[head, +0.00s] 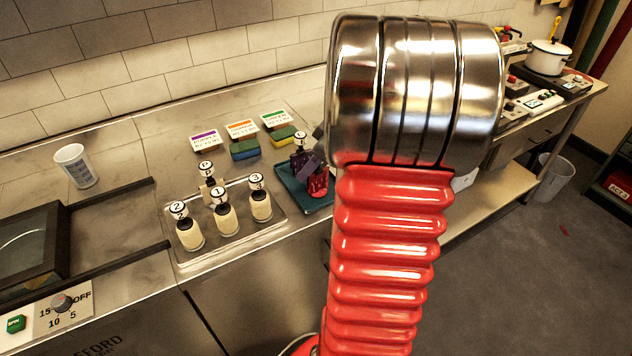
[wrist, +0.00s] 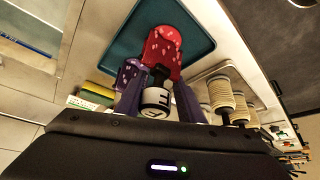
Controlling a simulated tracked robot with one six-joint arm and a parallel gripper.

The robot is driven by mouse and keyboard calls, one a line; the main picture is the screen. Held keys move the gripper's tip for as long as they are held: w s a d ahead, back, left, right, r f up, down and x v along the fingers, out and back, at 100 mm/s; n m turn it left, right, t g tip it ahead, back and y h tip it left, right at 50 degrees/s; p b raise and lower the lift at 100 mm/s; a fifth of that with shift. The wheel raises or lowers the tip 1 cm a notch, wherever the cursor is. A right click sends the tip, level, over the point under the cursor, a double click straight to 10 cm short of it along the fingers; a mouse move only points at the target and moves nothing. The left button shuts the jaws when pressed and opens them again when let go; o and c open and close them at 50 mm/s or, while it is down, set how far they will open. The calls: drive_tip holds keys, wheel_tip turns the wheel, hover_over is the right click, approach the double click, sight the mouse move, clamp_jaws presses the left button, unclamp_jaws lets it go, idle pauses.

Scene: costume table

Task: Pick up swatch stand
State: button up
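The swatch stand (head: 317,184) stands on a teal tray (head: 290,186) at the middle of the counter, partly behind my arm in the head view. It has red and purple patterned swatches and a round white labelled knob on top. The dark body of my gripper fills the bottom of the wrist view.
A metal tray (head: 187,262) with several cream bottles with numbered knobs stands left of the stand. Coloured blocks with label cards (head: 241,129) sit behind it. A white cup (head: 75,165) is at the far left. A white pot (head: 547,57) is at the far right.

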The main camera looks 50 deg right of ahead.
clamp_jaws()
idle(0.3)
wheel_tip(320, 180, up, 10)
idle(0.6)
drive_tip(key=shift+s, duration=0.1)
idle(0.4)
